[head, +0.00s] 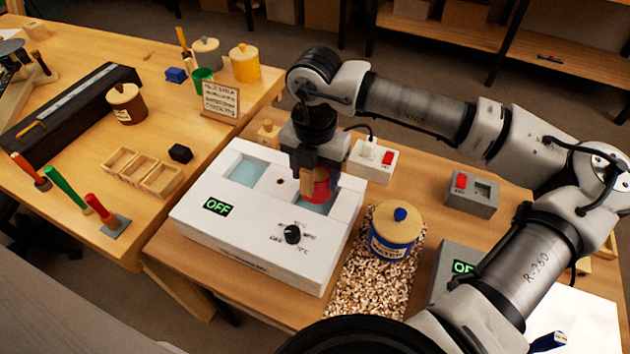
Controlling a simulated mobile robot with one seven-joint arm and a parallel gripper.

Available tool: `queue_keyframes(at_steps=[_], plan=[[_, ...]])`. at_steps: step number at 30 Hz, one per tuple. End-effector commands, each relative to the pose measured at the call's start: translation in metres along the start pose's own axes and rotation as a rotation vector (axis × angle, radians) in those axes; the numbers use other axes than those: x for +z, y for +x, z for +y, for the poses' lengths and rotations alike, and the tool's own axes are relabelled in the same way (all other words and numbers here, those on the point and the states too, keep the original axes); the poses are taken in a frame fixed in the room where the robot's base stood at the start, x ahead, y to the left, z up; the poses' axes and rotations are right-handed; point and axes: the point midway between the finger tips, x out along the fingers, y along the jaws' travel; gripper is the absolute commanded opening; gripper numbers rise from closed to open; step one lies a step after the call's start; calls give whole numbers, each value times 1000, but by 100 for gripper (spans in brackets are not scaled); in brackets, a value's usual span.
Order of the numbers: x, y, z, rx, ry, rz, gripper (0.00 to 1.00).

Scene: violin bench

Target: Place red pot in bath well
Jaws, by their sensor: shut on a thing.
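The white water bath (262,235) stands on the bench with its display reading OFF and a dial on its front. It has two water-filled openings, a left well (248,172) and a right well (312,207). My gripper (312,176) points down over the right well and is shut on the red pot (322,189). The pot is partly hidden by the fingers. It is at or just above the right well; I cannot tell whether it touches the water or the well's bottom.
A blue pot labelled water (393,232) stands on a speckled mat (368,285) right of the bath. A white box with a red switch (373,160) is behind it, and a grey box (467,194) is farther right. A tripartite wooden tray (142,171) lies on the left bench.

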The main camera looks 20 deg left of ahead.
Motion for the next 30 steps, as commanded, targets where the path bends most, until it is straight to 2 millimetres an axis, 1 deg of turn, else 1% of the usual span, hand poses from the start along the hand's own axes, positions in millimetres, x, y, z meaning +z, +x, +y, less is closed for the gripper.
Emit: queue_keyframes(at_steps=[3,7,9,16,21,22,27,30], plan=[[-1,18,0,0,0,4,33],[-1,34,0,0,-1,3,33],[0,38,0,0,-1,1,33],[0,38,0,0,0,0,33],[0,42,0,0,0,-1,33],[0,42,0,-1,0,0,60],[0,41,0,-1,0,0,80],[0,41,0,-1,0,0,80]])
